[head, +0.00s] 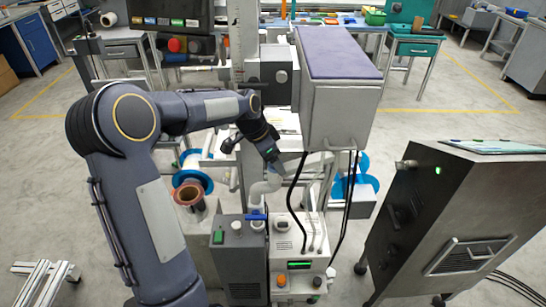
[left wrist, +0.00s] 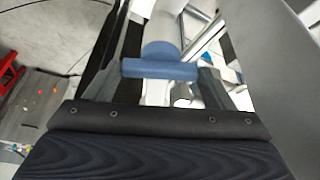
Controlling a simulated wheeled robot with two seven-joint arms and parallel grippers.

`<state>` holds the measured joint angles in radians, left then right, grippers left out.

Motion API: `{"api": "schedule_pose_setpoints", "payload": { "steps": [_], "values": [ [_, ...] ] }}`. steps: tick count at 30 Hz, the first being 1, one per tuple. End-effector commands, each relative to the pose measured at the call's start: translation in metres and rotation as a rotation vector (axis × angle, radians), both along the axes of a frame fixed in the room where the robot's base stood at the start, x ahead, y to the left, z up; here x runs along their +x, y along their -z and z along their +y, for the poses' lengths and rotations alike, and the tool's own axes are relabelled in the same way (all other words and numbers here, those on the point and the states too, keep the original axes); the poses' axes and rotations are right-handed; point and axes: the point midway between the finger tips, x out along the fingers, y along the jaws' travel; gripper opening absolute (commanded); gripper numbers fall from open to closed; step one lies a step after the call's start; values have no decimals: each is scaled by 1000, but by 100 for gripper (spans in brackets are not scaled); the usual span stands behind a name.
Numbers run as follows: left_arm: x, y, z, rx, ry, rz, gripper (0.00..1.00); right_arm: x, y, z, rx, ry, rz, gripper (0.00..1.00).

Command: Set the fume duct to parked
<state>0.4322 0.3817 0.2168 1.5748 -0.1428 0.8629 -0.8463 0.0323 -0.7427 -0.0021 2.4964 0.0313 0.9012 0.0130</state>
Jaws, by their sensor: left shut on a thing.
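The fume duct (head: 268,187) is a pale jointed pipe rising from the top of the machine in the middle of the head view. My left gripper (head: 277,162) reaches down to its upper part from the left. In the left wrist view, a blue crossbar handle (left wrist: 160,70) with a round blue collar behind it lies between the fingers of the left gripper (left wrist: 161,80). The fingers are shut on this handle, one at each end. In the head view the gripper hides most of the handle. My right gripper is not in view.
A box with a purple top (head: 342,52) stands close to the right of my left gripper. Black cables (head: 292,195) hang beside the duct. A blue lever (head: 256,216) is at the duct's foot. Reels (head: 190,190) sit to the left. A dark metal cabinet (head: 450,220) stands at right.

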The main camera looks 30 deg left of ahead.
Motion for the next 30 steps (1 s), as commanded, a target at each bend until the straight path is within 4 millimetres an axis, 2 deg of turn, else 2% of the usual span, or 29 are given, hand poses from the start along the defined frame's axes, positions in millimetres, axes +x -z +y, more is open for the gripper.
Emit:
{"api": "schedule_pose_setpoints", "payload": {
  "steps": [12,30],
  "values": [
    [2,-1,2,0,233,-3,35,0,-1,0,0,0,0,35],
    [2,-1,3,3,285,-2,35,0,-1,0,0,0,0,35]
  ]
}}
